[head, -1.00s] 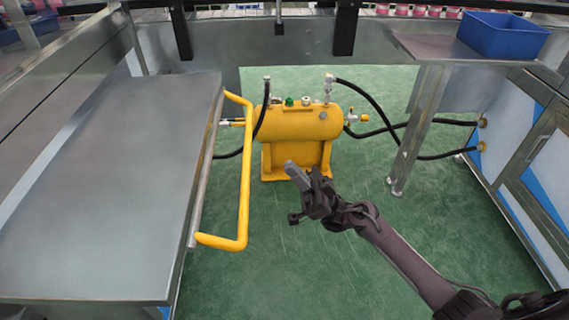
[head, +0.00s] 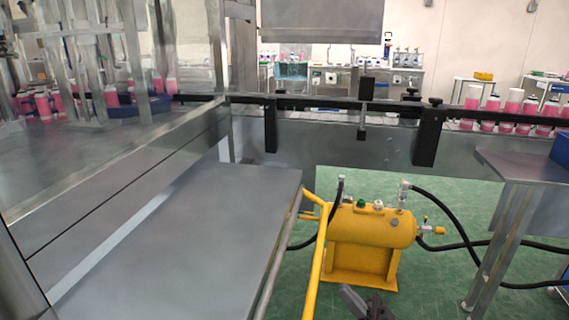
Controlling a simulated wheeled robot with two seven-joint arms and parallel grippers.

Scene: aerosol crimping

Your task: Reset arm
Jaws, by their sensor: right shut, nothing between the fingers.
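My right gripper (head: 362,302) shows at the bottom edge of the head view, in front of the yellow tank. Its dark grey fingers are closed together with nothing between them. The rest of my right arm is cut off below the frame. My left gripper is not in view.
A grey metal table (head: 190,240) with a yellow handle rail (head: 316,265) fills the lower left. A yellow tank (head: 365,240) with black hoses stands on the green floor. A metal stand (head: 515,170) is at right. A conveyor with pink bottles (head: 513,108) runs across the back.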

